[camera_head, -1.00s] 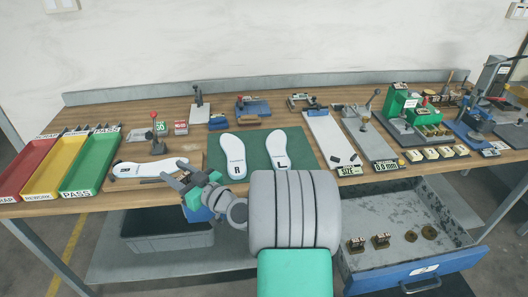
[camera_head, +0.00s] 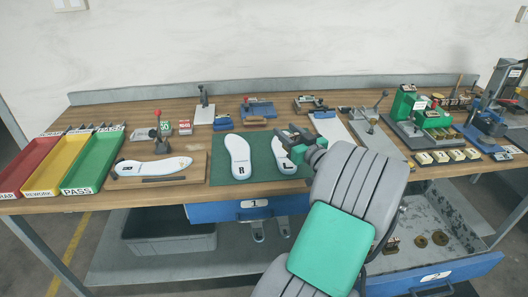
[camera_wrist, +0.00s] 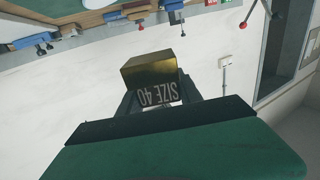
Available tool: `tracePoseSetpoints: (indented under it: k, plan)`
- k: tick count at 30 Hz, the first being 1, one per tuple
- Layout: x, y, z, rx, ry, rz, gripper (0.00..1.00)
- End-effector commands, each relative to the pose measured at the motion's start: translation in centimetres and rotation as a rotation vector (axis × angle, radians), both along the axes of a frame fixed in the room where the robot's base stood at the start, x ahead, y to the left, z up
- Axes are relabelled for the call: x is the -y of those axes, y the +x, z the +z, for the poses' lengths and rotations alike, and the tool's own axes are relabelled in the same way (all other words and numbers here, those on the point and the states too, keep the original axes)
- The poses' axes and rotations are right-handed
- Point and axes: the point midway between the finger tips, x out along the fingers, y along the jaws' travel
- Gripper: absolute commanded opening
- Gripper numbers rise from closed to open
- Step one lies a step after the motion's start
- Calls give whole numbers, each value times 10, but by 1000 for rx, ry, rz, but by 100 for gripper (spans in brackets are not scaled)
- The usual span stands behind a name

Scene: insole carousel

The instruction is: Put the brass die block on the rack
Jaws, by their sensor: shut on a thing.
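The brass die block (camera_wrist: 152,72) is held between the fingers of my gripper (camera_wrist: 160,98) in the wrist view. It has a gold top and a dark face marked "SIZE 40", which reads upside down. In the head view my gripper (camera_head: 292,138) is above the bench beside the right-hand insole marked L (camera_head: 284,158); the block cannot be made out there. A dark row with pale labels (camera_head: 456,101) at the back right of the bench may be the rack; I cannot tell for sure.
Drawer 2 (camera_head: 435,277) stands open at lower right with brass pieces (camera_head: 421,241) inside. Drawer 1 (camera_head: 250,207) is below the bench's middle. A green press (camera_head: 408,103), several cream blocks (camera_head: 440,157) and a blue fixture (camera_head: 487,135) crowd the right side.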

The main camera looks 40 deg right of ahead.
Motion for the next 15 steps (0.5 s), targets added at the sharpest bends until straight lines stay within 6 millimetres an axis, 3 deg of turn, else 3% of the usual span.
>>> tracePoseSetpoints:
  k: [3, 6, 15]
  plan:
    - [-17, 31, -13, -1, 2, 6, 0]
    - [-24, 46, -40, -1, 3, 2, 0]
    - [-35, 70, -81, -1, 3, -2, 0]
